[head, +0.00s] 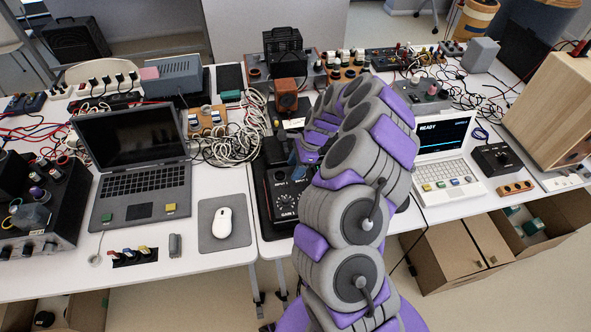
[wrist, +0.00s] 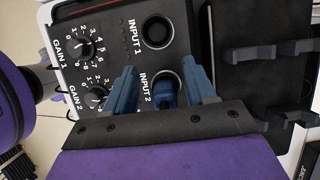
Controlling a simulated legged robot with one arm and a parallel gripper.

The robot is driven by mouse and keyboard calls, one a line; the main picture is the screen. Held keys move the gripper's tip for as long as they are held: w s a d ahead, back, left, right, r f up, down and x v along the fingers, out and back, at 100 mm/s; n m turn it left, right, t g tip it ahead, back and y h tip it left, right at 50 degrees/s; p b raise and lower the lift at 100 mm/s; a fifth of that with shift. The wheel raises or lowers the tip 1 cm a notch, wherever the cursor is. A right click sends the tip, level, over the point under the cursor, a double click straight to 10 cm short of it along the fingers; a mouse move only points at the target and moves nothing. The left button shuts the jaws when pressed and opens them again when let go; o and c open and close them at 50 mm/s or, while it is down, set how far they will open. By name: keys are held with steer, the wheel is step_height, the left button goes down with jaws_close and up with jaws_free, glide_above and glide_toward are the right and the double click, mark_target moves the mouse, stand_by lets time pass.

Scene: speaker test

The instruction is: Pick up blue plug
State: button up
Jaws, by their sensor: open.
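In the wrist view, the blue plug (wrist: 165,91) stands at the INPUT 2 socket of a black amplifier box (wrist: 121,38). My gripper (wrist: 162,80) is open, with one blue finger on each side of the plug. Gaps show between the plug and both fingers. The lower part of the plug is hidden behind the gripper's dark front edge. The INPUT 1 socket (wrist: 157,32) above it is empty. In the head view, the box (head: 284,203) sits at the middle table's front, below my arm. I cannot clearly make out the plug there.
Gain knobs (wrist: 85,48) lie left of the sockets. A dark rack with prongs (wrist: 262,53) is to the right. A laptop (head: 145,182) and mouse (head: 222,222) are left of the box. A white computer (head: 447,185) stands right. Tangled cables (head: 228,140) lie behind.

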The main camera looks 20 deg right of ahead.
steer(key=shift+d, duration=1.25)
steer(key=shift+c, duration=1)
steer(key=shift+d, duration=0.2)
steer(key=shift+c, duration=1.5)
steer(key=shift+a, duration=1.05)
jaws_close()
steer(key=shift+d, duration=0.55)
